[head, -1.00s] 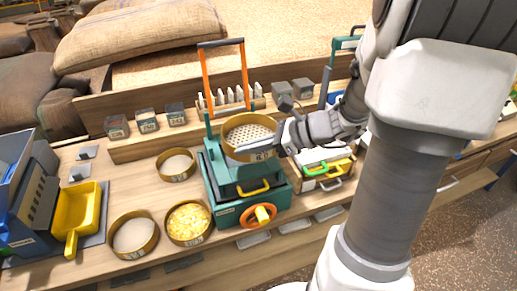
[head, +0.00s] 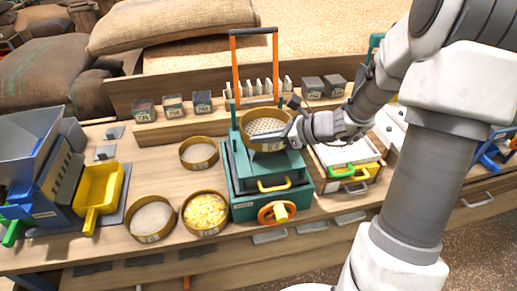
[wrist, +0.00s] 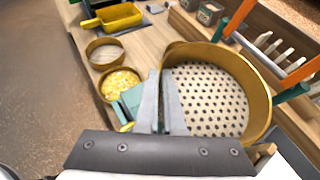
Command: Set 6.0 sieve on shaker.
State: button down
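The sieve with large round holes and a yellow rim (head: 262,141) is over the top of the teal shaker (head: 240,186), between the posts of its orange-and-black upright frame (head: 235,70). My gripper (head: 294,131) reaches in from the right, at the sieve's near right rim. In the wrist view the two fingers (wrist: 161,108) are shut on the rim of this sieve (wrist: 207,96), which looks roughly level. Its label is too small to read surely. I cannot tell whether its underside touches the shaker, as the contact is hidden.
Left of the shaker stand a sieve of yellow pieces (head: 206,231) and two finer sieves (head: 182,153) (head: 133,222). A yellow scoop (head: 98,190) lies farther left by a blue-grey machine (head: 40,150). Small labelled boxes (head: 173,106) line the back shelf. A tray with coloured handles (head: 340,152) is at right.

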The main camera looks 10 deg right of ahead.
aim_at(266, 149)
jog(key=shift+w+a+f, duration=0.25)
jog(key=shift+w+f, duration=0.2)
jog(key=shift+w, duration=0.05)
jog(key=shift+f, duration=1.85)
jog(key=shift+f+b, duration=0.3)
jog(key=shift+b, duration=0.2)
jog(key=c, duration=1)
grip_release()
jog(key=shift+c, duration=0.2)
